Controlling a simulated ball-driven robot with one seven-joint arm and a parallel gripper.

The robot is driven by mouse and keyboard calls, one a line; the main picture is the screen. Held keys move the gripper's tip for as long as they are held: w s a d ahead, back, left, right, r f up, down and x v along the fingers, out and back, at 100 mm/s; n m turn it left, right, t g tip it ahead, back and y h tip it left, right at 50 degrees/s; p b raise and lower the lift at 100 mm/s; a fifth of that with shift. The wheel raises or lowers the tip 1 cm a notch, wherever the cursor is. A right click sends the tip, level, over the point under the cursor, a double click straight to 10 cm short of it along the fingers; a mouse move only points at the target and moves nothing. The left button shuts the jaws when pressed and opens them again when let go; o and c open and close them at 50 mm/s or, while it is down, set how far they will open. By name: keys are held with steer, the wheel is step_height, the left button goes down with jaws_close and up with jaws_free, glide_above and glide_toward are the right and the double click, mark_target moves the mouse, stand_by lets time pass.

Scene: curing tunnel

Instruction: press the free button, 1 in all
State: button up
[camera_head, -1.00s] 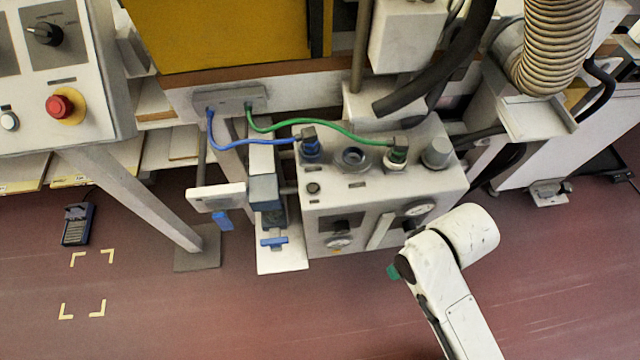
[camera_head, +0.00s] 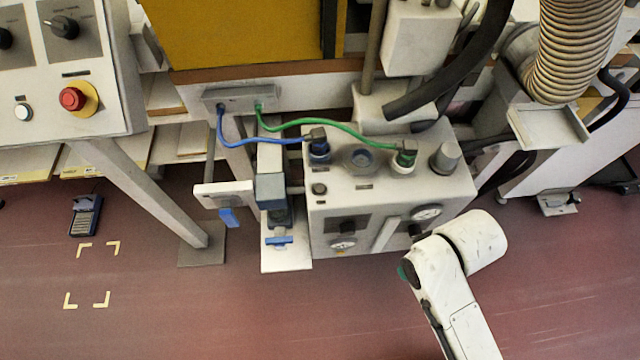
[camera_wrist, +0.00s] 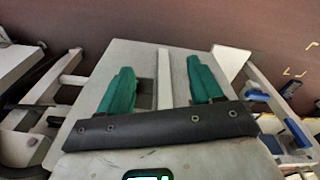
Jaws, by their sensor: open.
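A grey box (camera_head: 330,225) stands in the middle of the head view. A small dark round button (camera_head: 319,189) sits at the left of its top face, with nothing touching it. Behind it are a blue hose fitting (camera_head: 319,150), an open round port (camera_head: 359,158) and a green hose fitting (camera_head: 404,158). My gripper shows in the wrist view (camera_wrist: 158,66), its two green fingers apart and nothing between them. A pale surface with a raised strip lies beyond the fingers.
A control panel (camera_head: 108,105) at the left carries a red mushroom button (camera_head: 72,99) and a white button (camera_head: 22,112). A blue-handled valve (camera_head: 278,241) stands beside the box. A ribbed duct (camera_head: 578,50) hangs at the right. The red floor (camera_head: 240,320) in front is mostly clear.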

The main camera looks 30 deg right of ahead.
jaws_close()
stand_by(0.4)
stand_by(0.8)
